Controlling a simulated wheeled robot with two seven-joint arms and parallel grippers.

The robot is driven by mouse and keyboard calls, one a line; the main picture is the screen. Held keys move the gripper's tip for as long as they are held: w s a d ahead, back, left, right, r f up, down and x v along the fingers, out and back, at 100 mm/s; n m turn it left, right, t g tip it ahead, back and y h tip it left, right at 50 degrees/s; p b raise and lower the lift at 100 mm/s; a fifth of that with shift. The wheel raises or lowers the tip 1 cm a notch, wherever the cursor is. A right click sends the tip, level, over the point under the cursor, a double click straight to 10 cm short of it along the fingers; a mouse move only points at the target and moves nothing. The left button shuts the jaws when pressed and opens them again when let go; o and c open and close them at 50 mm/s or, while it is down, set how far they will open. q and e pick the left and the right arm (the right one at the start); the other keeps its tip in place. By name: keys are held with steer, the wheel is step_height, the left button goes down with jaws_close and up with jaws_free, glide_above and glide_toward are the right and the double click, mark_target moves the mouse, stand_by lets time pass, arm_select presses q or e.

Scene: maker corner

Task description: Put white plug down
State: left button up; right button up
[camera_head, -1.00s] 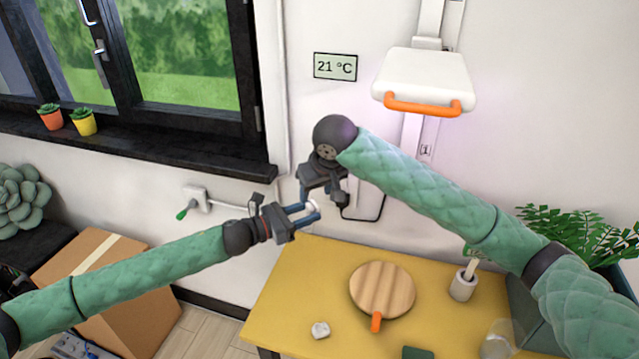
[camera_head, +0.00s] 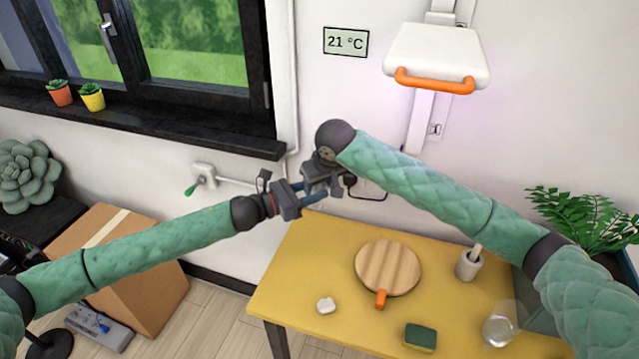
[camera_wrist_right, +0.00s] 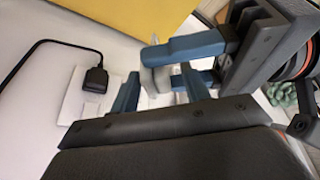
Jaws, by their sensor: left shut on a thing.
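The white plug (camera_wrist_right: 157,77) shows in the right wrist view between the blue fingers of my left gripper (camera_wrist_right: 178,65), which is shut on it. In the head view my left gripper (camera_head: 314,197) meets my right gripper in front of the wall, and the plug is mostly hidden there. My right gripper (camera_wrist_right: 160,88) has its blue fingers spread on either side of the plug, with gaps visible, and looks open. In the head view my right gripper (camera_head: 322,184) hangs just above the left one's fingertips.
The yellow table (camera_head: 290,280) holds a round wooden board (camera_head: 388,265), a small white object (camera_head: 326,305), a sponge (camera_head: 420,337), a glass (camera_head: 499,326) and a cup (camera_head: 468,264). A black plug (camera_wrist_right: 95,80) sits in a white wall socket strip (camera_wrist_right: 75,100). A cardboard box (camera_head: 150,285) stands left.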

steer(key=c, duration=0.8)
arm_select(q)
steer(key=o, duration=1.3)
arm_select(e)
steer(key=shift+c, duration=0.3)
arm_select(q)
steer(key=shift+o, duration=0.2)
